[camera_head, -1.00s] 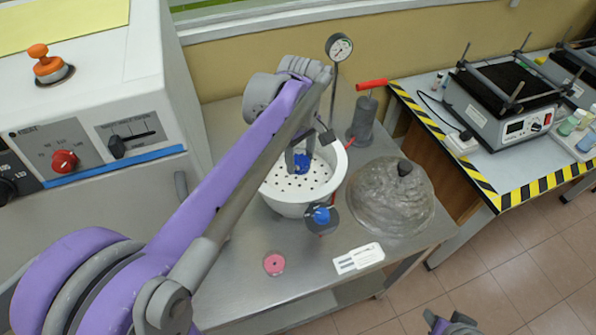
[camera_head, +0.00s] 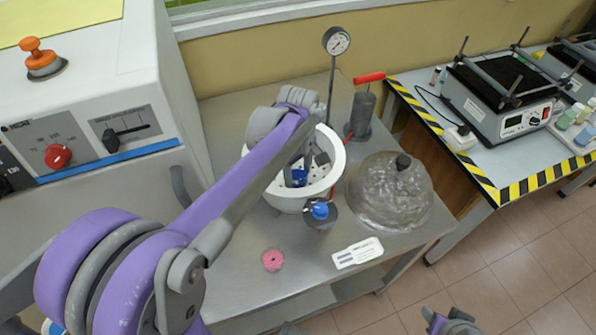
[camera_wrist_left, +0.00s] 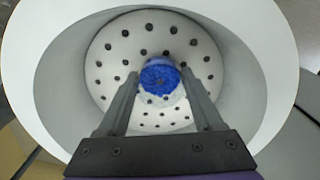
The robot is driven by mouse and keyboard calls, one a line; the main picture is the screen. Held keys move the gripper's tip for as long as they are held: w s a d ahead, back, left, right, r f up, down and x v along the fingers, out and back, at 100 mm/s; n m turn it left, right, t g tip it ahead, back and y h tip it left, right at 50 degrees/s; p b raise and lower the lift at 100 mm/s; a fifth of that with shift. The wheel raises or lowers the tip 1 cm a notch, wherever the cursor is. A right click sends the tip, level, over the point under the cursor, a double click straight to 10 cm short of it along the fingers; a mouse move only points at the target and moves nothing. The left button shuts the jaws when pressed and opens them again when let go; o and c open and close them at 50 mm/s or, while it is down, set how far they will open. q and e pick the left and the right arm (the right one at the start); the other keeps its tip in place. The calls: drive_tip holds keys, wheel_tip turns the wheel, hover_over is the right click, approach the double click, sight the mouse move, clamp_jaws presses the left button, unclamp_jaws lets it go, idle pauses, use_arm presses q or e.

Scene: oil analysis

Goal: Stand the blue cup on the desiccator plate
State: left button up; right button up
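The blue cup (camera_head: 299,178) is inside the white desiccator bowl, over the perforated desiccator plate (camera_wrist_left: 110,75). In the left wrist view the cup (camera_wrist_left: 160,76) shows from above, upright, with a blue rim and interior. My left gripper (camera_head: 306,166) reaches down into the bowl. In the left wrist view its fingers (camera_wrist_left: 160,80) lie on both sides of the cup and appear shut on it. I cannot tell whether the cup's base touches the plate. Part of my right arm (camera_head: 452,322) shows at the bottom edge; its finger opening is unclear.
The bowl's white rim (camera_head: 337,160) surrounds my left gripper. A blue-capped jar (camera_head: 320,214) stands close in front. The dome lid (camera_head: 390,195) is to the right. A gauge (camera_head: 336,41) and a red-handled pump (camera_head: 361,110) stand behind. A pink disc (camera_head: 272,260) and a white label (camera_head: 358,253) lie in front.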

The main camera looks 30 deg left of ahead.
sight(298, 176)
use_arm(q)
drive_tip(key=o, duration=0.3)
drive_tip(key=shift+o, duration=0.2)
wheel_tip(298, 176, up, 12)
drive_tip(key=p, duration=0.1)
drive_tip(key=shift+r, duration=0.2)
